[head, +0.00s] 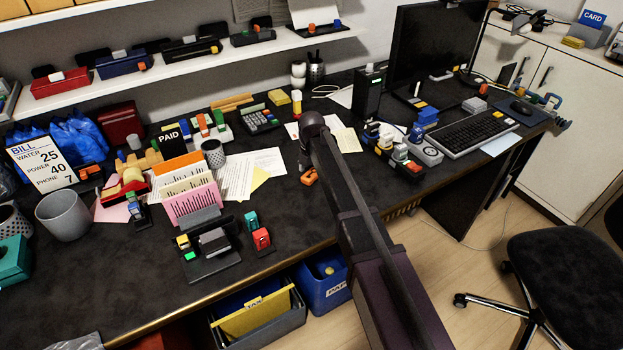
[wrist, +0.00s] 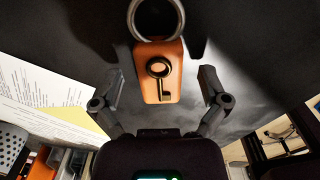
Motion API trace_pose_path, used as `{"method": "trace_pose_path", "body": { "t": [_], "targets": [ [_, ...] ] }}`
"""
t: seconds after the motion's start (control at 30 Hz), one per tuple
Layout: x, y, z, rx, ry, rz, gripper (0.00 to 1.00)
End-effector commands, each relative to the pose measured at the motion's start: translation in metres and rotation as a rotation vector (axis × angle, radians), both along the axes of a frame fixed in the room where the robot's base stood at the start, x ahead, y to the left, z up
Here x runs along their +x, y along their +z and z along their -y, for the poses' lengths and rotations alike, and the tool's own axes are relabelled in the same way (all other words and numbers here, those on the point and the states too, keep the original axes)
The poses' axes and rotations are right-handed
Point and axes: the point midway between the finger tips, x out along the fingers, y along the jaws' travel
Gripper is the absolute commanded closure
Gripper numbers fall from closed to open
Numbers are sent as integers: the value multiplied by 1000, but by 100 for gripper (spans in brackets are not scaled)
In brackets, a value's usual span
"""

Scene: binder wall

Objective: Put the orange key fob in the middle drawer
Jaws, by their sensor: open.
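The orange key fob (wrist: 158,88) lies on the dark desk top in the wrist view, with a dark key mark on its face and a metal ring (wrist: 152,18) at its far end. My gripper (wrist: 160,76) is open, with one finger on each side of the fob and a gap on both sides. In the head view a small orange piece, which looks like the fob (head: 309,177), lies just left of my arm; the arm hides my fingers there. I cannot make out the middle drawer in either view.
A pink letter holder (head: 192,203), papers (head: 238,175) and a stamp rack (head: 205,250) stand left of my arm. A power strip with plugs (head: 400,160) and a keyboard (head: 472,135) are to the right. Bins, one blue (head: 325,282), stand below the desk's front edge.

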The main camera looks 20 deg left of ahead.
Motion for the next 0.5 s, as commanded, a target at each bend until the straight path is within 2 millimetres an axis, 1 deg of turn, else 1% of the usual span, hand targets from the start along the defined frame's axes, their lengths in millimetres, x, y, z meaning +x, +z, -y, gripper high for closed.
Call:
{"method": "trace_pose_path", "body": {
  "t": [0.47,0.5],
  "targets": [
    [0,0,0,0,0,0,6],
    [0,0,0,0,0,0,12]
  ]
}}
